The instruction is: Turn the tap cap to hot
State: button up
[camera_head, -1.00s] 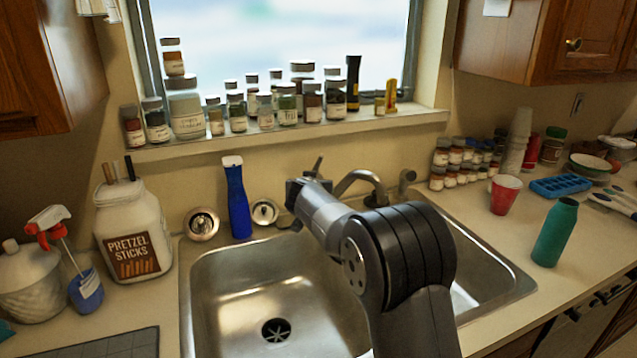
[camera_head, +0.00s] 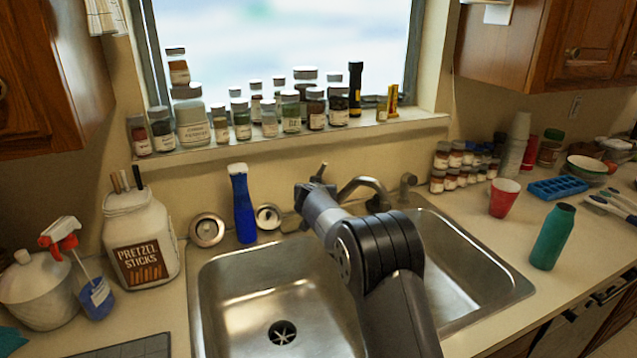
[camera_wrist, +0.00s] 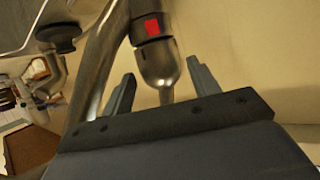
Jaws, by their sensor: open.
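The tap (camera_head: 365,186) stands behind the sink, its curved spout showing just right of my gripper. In the wrist view, the tap cap (camera_wrist: 158,68) is a metal, rounded piece below a dark collar with a red mark (camera_wrist: 152,27). The metal spout pipe (camera_wrist: 98,65) runs beside it on the left. My gripper (camera_wrist: 161,72) is open, with one finger on each side of the cap in the picture; I cannot tell whether they touch it. In the head view my gripper (camera_head: 308,192) is at the tap base, and my arm hides part of the tap.
A blue bottle (camera_head: 242,205) stands left of the tap, near two round metal pieces. The double sink (camera_head: 225,262) lies in front. A pretzel jar (camera_head: 142,240) is at left; a red cup (camera_head: 504,198) and green bottle (camera_head: 553,237) are at right.

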jog(key=shift+p+x, duration=1.2)
jog(key=shift+x, duration=0.95)
jog(key=c, duration=0.7)
